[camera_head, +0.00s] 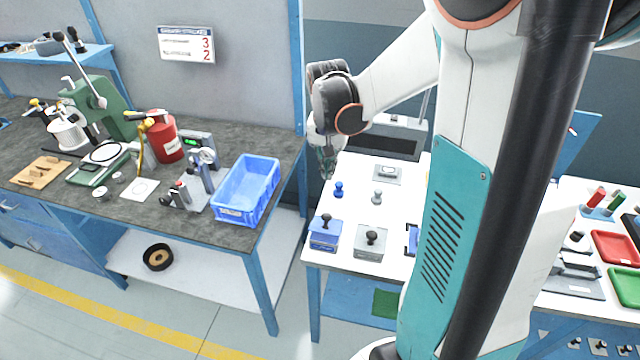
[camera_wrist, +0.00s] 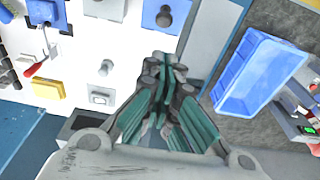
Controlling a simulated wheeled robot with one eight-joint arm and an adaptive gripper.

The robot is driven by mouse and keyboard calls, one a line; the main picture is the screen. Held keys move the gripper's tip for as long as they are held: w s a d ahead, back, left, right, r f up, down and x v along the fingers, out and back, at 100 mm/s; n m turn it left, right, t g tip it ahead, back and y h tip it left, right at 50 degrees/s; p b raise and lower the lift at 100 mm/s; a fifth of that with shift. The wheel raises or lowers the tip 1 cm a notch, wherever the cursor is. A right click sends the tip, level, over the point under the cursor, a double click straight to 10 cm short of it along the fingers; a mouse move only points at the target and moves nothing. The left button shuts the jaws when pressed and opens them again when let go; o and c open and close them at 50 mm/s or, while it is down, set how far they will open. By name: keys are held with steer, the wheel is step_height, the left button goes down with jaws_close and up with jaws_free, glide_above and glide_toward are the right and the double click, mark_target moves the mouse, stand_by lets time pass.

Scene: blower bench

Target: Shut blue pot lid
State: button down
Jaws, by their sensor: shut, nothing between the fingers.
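A square blue pot (camera_head: 322,242) with a black knob on its lid stands at the front left corner of the white table. Its blue top also shows at the top of the wrist view (camera_wrist: 178,8). I cannot tell whether the lid is fully seated. My gripper (camera_head: 328,172) is shut and empty, pointing down above the far left part of the table, behind the blue pot and apart from it. Its closed fingers show in the wrist view (camera_wrist: 165,105).
A grey pot (camera_head: 370,246) with a dark knob stands right of the blue one. A small blue knob piece (camera_head: 339,189) and a grey one (camera_head: 377,197) stand behind them. A blue crate (camera_head: 262,175) sits on the dark bench at left. My arm hides the table's middle.

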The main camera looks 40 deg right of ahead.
steer(key=b, duration=0.3)
glide_above(325, 217)
steer(key=w+d, duration=0.2)
steer(key=d, duration=0.1)
step_height(325, 217, down, 10)
steer(key=shift+s+a+f+b, duration=0.1)
steer(key=shift+a+f+b, duration=0.15)
steer(key=shift+f, duration=0.4)
steer(key=shift+s+a+f+b, duration=0.1)
steer(key=shift+a+f+b, duration=0.1)
steer(key=shift+f, duration=0.4)
steer(key=shift+s+a+f, duration=0.15)
steer(key=shift+f, duration=0.4)
steer(key=s+a+f+t+h+b, duration=0.1)
steer(key=a+h+b, duration=0.1)
steer(key=b, duration=0.1)
steer(key=shift+s+a+f+t, duration=0.1)
steer(key=shift+s+f+t, duration=0.25)
steer(key=shift+s+t, duration=0.05)
steer(key=shift+s+a+f+b, duration=0.35)
steer(key=shift+s+a+b, duration=0.05)
steer(key=shift+b, duration=0.25)
steer(key=shift+r, duration=0.2)
